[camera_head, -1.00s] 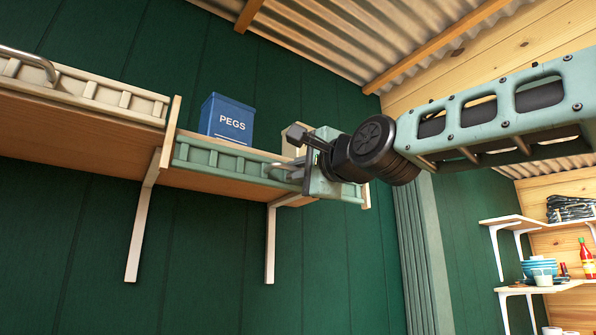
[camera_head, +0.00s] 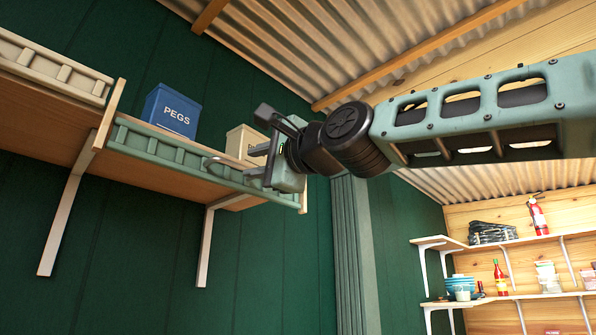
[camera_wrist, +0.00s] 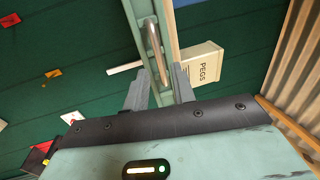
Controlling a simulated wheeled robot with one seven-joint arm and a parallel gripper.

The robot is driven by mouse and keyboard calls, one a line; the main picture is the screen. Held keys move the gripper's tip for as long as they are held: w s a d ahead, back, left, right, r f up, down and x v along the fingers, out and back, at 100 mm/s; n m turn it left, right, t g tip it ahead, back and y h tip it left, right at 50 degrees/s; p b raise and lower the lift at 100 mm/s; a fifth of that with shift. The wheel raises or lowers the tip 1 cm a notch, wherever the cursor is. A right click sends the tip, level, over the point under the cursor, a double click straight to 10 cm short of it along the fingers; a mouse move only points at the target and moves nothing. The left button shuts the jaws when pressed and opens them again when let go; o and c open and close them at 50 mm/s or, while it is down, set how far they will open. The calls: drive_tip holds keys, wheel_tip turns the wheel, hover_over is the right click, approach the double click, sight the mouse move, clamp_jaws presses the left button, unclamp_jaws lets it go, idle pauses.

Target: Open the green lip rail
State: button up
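The green lip rail (camera_head: 160,148) stands upright along the front edge of a high wooden shelf. It also shows in the wrist view (camera_wrist: 137,14), running away from me. A metal bar handle (camera_wrist: 155,52) is fixed to its face; its left end shows in the head view (camera_head: 211,161). My gripper (camera_head: 260,160) is at the rail's right part, by the handle. In the wrist view my gripper's two fingers (camera_wrist: 160,86) are apart, with the near end of the handle in line with the gap. I cannot tell whether they touch it.
A blue PEGS box (camera_head: 172,111) and a cream box (camera_head: 246,143) stand on the shelf behind the rail. A cream rail (camera_head: 52,68) fronts the shelf section to the left. White brackets (camera_head: 205,245) hang below. Laden shelves (camera_head: 520,241) stand far right.

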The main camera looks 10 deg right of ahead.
drive_tip(key=b+v, duration=0.8)
drive_tip(key=v, duration=0.3)
drive_tip(key=shift+f, duration=0.1)
idle(0.4)
